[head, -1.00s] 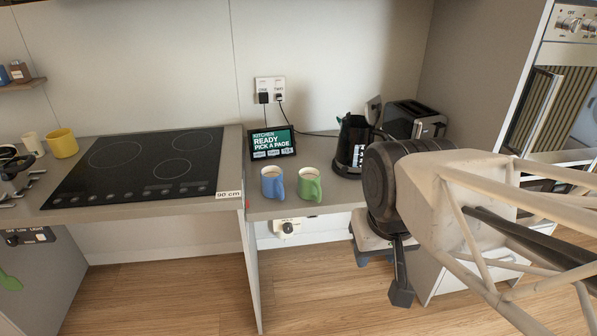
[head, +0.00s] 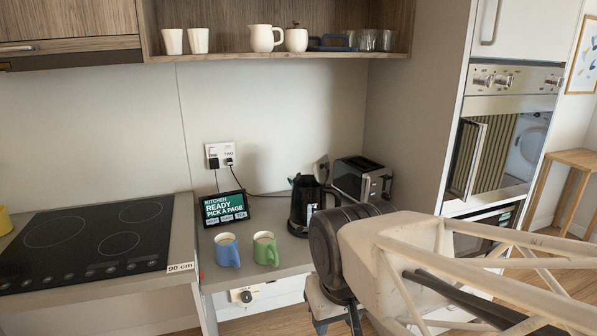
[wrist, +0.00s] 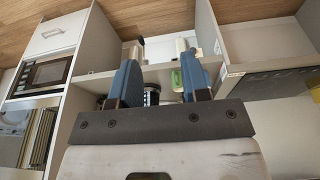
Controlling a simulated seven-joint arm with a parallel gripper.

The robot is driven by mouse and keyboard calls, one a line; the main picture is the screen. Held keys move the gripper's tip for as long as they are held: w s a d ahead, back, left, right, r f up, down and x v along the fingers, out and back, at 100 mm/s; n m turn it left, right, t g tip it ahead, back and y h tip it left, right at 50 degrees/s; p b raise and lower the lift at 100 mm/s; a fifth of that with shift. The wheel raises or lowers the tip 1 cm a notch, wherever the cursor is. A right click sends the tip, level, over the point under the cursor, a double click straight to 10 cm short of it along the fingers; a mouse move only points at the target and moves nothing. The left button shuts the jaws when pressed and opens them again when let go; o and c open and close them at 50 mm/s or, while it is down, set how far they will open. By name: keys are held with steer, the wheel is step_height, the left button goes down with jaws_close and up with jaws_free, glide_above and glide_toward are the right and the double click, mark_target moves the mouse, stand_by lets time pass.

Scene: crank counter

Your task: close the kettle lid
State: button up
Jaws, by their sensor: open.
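The black kettle (head: 305,203) stands on the counter right of the two mugs in the head view, its lower right side hidden by my arm. A greyish flat piece stands upright at its top right and looks like the raised lid (head: 322,168); its hinge is too small to make out. My gripper is open in the wrist view (wrist: 160,84), its blue fingers apart with nothing held between them. A dark round shape shows beyond the fingers; I cannot tell if it is the kettle. In the head view my gripper hangs in front of the counter, apart from the kettle.
A blue mug (head: 227,250) and a green mug (head: 265,248) stand left of the kettle. A toaster (head: 360,180) is close behind it to the right. A small screen (head: 227,209) and cables lie behind the mugs. The hob (head: 90,240) is at the left.

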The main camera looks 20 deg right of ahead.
steer(key=shift+w+r, duration=0.1)
steer(key=c, duration=0.5)
steer(key=shift+w+r, duration=0.15)
steer(key=shift+w, duration=0.15)
steer(key=shift+c, duration=1.1)
steer(key=w+d+r, duration=0.1)
steer(key=w+r, duration=0.1)
steer(key=w, duration=0.2)
steer(key=w+d+r+m, duration=0.1)
steer(key=w, duration=0.3)
steer(key=w+d+r+m+t, duration=0.1)
steer(key=w+r, duration=0.1)
steer(key=w, duration=0.3)
steer(key=shift+d+r+y, duration=0.15)
steer(key=shift+r+y, duration=0.15)
steer(key=shift+r, duration=0.05)
jaws_close()
steer(key=w+d+r+m+t, duration=0.1)
steer(key=w+d+m, duration=0.1)
steer(key=w+d, duration=0.6)
steer(key=w+d+r+m+t, duration=0.1)
steer(key=w+d+m, duration=0.1)
steer(key=w+d, duration=0.7)
steer(key=w+d+r+m+t, duration=0.1)
steer(key=w+d, duration=0.8)
steer(key=w, duration=1.1)
steer(key=shift+w+d+r+m, duration=0.2)
steer(key=shift+w+r+m, duration=0.1)
steer(key=shift+m, duration=0.4)
